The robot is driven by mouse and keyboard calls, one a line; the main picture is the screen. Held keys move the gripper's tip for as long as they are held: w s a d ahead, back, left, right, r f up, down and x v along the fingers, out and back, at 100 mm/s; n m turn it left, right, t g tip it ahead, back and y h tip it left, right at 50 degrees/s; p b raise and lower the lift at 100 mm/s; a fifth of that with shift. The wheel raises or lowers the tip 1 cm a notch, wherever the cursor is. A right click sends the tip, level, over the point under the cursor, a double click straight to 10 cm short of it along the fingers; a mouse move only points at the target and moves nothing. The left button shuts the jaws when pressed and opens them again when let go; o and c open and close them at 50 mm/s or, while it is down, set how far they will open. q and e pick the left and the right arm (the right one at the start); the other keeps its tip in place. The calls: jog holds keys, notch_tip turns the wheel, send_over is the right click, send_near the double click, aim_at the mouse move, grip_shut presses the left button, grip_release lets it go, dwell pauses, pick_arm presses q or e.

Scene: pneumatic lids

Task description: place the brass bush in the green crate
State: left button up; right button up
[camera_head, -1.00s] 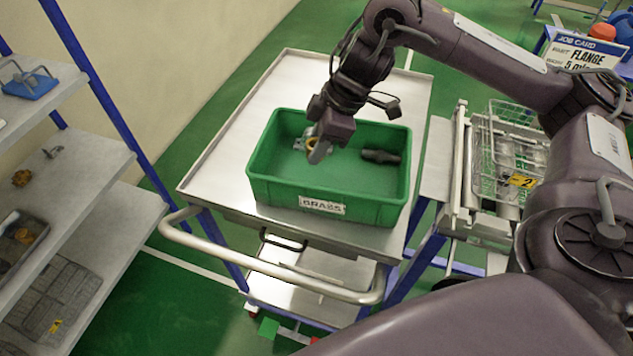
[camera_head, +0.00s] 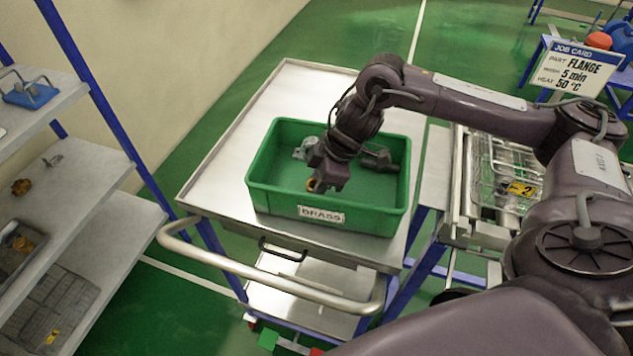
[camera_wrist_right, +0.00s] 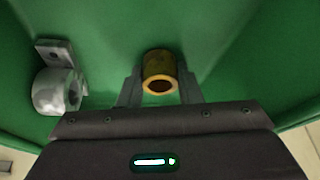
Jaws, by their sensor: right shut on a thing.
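The green crate (camera_head: 270,196) labelled BRASS stands on the steel trolley top. My right gripper (camera_head: 318,185) is down inside the crate, near its front wall. It is shut on the brass bush (camera_wrist_right: 159,73), a short yellow ring-shaped tube, held between the two fingers (camera_wrist_right: 160,90) in the wrist view. In the head view only a small part of the bush (camera_head: 311,185) shows beside the fingers. I cannot tell whether the bush touches the crate floor. My left gripper is not in view.
A grey metal bracket part (camera_wrist_right: 57,91) lies in the crate, left of the bush in the wrist view. The trolley top (camera_head: 236,150) is clear around the crate. A wire basket (camera_head: 500,165) stands to the right, shelves with parts (camera_head: 85,170) to the left.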

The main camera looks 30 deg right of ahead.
jog(key=o, duration=1)
jog(key=shift+f, duration=0.1)
jog(key=shift+o, duration=0.2)
jog(key=shift+r, duration=0.25)
jog(key=shift+d+r, duration=0.2)
jog(key=shift+r, duration=0.15)
jog(key=b+v, duration=0.1)
jog(key=v, duration=0.4)
jog(key=p+v, duration=0.2)
jog(key=v, duration=0.4)
